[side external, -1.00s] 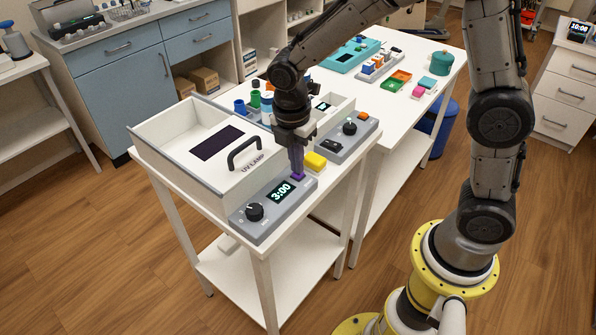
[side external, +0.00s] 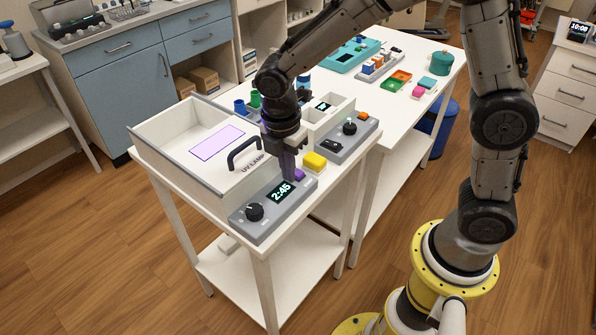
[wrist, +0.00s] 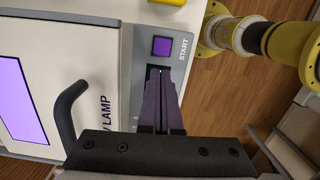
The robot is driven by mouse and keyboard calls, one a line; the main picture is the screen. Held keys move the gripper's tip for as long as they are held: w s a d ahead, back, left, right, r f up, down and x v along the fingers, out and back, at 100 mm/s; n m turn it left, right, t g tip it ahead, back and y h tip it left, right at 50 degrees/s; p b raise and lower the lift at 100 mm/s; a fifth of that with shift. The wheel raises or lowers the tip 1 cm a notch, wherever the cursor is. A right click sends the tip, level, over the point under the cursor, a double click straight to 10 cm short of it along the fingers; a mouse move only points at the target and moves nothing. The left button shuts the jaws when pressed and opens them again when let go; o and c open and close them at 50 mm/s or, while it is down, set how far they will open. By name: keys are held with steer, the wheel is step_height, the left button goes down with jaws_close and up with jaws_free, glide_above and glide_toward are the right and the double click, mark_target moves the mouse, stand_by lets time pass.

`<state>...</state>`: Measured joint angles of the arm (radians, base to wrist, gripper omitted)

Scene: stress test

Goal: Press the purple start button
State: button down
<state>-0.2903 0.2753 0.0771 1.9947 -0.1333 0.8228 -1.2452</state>
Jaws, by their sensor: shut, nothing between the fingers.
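The purple start button (wrist: 161,46) is a small square next to the word START on the grey control panel of the UV lamp box. In the side external view the button (side external: 299,174) shows just right of my fingers. My gripper (side external: 289,180) is shut and empty, its fingers over the panel beside the button. In the wrist view my gripper (wrist: 161,72) has its fingertips just below the button, apart from it in the picture. The panel display (side external: 281,191) reads 2:45. The lamp window (side external: 217,142) glows light purple.
The black lamp handle (side external: 244,153) stands up from the box close to my gripper. A dark knob (side external: 254,212) sits at the panel's near end. A yellow block (side external: 315,162) lies just beyond the button. A second grey device (side external: 347,136) stands behind.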

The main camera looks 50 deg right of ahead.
steer(key=shift+r, duration=0.1)
step_height(320, 180, up, 14)
steer(key=a, duration=0.1)
steer(key=shift+a+f, duration=0.2)
stand_by(0.7)
steer(key=s+d+r+m+t, duration=0.3)
steer(key=s+d+r+m, duration=0.25)
steer(key=s+d, duration=0.35)
steer(key=s+f+m+t, duration=0.1)
steer(key=s+f+m, duration=0.2)
steer(key=s+m, duration=0.2)
steer(key=s+f+m+t+y, duration=0.1)
steer(key=s+f+m, duration=0.2)
steer(key=s+m, duration=0.2)
steer(key=m, duration=0.3)
steer(key=shift+d+t, duration=0.3)
steer(key=shift+d, duration=0.05)
